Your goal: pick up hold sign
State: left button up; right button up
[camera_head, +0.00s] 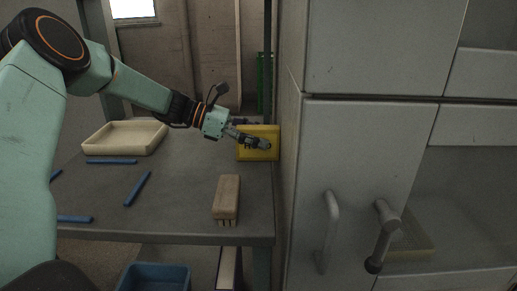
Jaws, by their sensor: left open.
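A yellow sign-like block (258,153), which I take for the hold sign, stands at the back right of the grey table, close to the cabinet's side. No writing on it can be made out. My left gripper (262,146) reaches in from the left and is open, its fingers in front of the yellow face and hiding part of it. Whether the fingers touch it cannot be told. My right gripper is not in view.
On the table (105,205) are a cream tray (125,137), several blue sticks (138,189) and a wooden-backed brush (227,198). A grey cabinet (350,150) with handles stands close on the right. A blue bin (154,278) sits below the table's front edge.

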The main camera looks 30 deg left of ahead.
pick_arm(q)
jog(key=shift+s+r, duration=0.1)
jog(key=shift+c, duration=0.7)
jog(key=c, duration=0.5)
grip_shut()
